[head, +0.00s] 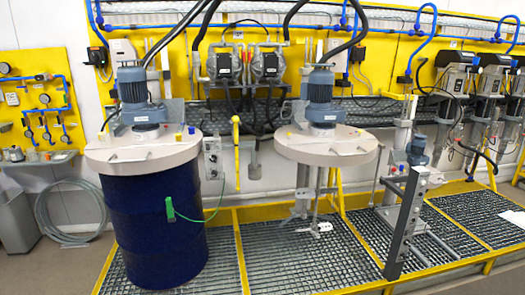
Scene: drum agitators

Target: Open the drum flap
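A dark blue drum (150,225) stands upright on the grating at the left. A round beige lid (165,158) covers its top and carries a grey-blue motor (132,86). A small pale handle (126,158) lies on the front left of the lid, perhaps on the flap. The flap's outline is too small to make out, and I see no raised flap. Small blue and yellow parts (186,130) sit at the lid's right rear. A green clamp with a cable (171,210) hangs on the drum's right side. My gripper is not in view.
A second lid with motor (300,147) hangs to the right with its stirrer exposed and no drum below. A grey perforated post (406,222) stands front right. A yellow-edged grating (290,262) covers the floor. A coiled hose (70,215) lies left; the front left floor is clear.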

